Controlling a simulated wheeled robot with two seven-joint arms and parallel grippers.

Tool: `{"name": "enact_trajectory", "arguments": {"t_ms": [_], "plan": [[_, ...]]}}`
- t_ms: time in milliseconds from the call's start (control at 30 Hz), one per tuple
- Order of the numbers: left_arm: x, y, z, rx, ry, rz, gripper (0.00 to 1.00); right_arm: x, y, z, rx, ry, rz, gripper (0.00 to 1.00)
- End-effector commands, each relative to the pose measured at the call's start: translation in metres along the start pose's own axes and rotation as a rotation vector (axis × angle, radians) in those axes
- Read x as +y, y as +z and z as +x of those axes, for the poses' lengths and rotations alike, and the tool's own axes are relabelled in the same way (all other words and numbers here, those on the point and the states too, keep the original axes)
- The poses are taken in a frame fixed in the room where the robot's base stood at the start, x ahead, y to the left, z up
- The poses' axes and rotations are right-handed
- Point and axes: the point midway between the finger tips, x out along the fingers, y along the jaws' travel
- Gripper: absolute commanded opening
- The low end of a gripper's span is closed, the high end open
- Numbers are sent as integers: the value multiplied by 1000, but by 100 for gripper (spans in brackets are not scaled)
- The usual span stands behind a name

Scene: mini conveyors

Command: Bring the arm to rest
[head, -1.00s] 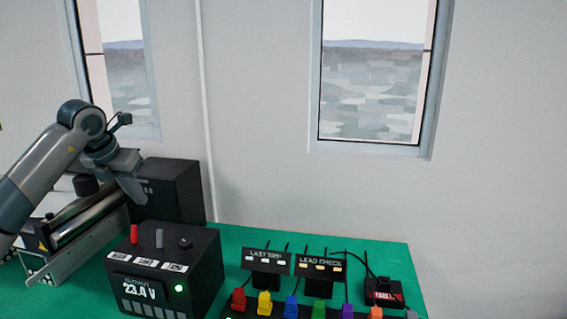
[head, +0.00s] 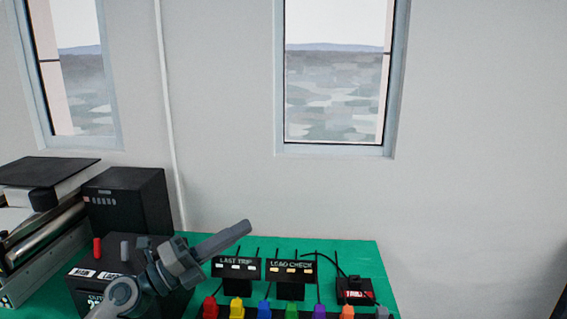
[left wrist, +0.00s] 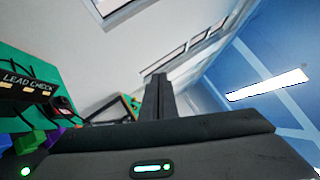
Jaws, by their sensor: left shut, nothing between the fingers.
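My left gripper (head: 240,229) is shut and empty in the head view. It points up and to the right, in front of the black box with the red and grey knobs (head: 118,262) and just left of the "LAST TRIP" sign (head: 236,267). The arm behind it hides much of that box's front. In the left wrist view the two dark fingers (left wrist: 157,90) lie together with nothing between them. My right gripper is in neither view.
Several coloured plugs (head: 264,309) line the front of the green table (head: 340,255). A roller conveyor (head: 45,235) and black cabinet (head: 128,200) are at left. The air above the table's right is clear.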

Motion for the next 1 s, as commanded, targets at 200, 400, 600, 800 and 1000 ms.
{"name": "enact_trajectory", "arguments": {"t_ms": [200,400,600,800,1000], "plan": [[11,14,-45,-392,-140,-348,0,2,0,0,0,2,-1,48],[65,16,-120,-780,-135,-674,0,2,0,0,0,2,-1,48],[138,-26,-210,-1153,-11,-984,0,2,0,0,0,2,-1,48],[194,-107,-290,-1450,189,-1245,0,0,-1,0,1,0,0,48],[218,-205,-353,-1673,432,-1461,0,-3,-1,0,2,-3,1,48]]}}
